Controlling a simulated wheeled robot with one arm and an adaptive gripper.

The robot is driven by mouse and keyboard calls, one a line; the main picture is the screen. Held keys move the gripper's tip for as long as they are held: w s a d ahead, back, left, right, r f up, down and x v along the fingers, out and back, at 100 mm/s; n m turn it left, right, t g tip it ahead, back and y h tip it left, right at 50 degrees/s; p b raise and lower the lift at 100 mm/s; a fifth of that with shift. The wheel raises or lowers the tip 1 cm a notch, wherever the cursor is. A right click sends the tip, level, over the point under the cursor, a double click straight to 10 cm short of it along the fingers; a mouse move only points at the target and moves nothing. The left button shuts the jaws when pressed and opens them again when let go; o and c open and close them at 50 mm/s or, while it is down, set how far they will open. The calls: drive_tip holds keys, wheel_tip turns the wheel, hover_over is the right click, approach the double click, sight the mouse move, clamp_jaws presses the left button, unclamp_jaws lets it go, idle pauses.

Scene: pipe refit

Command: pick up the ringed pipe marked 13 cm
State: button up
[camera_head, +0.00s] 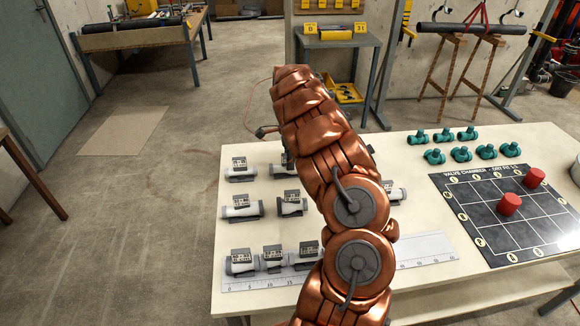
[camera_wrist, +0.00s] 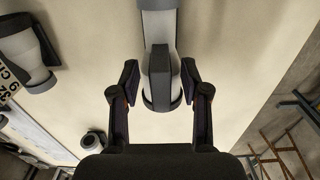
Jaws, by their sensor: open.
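Several short light-grey pipes with dark rings or fittings and small dark tags stand in rows on the cream table, such as this tagged pipe (camera_head: 241,207) in the head view. The tag markings are too small to read, so I cannot tell which is 13 cm. In the wrist view my gripper (camera_wrist: 160,82) is open, its two fingers on either side of a grey pipe (camera_wrist: 158,22) with a dark band and dark end. That pipe's mark is not visible. Contact cannot be told. In the head view my arm hides the gripper and some pipes.
A white ruler (camera_head: 425,250) lies along the table's front. Green valve fittings (camera_head: 434,156) and a dark grid board (camera_head: 505,222) with red cylinders (camera_head: 509,204) are at the right. Another tagged pipe (camera_wrist: 28,55) lies at the left in the wrist view.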

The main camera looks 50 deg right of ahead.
clamp_jaws()
idle(0.3)
idle(0.4)
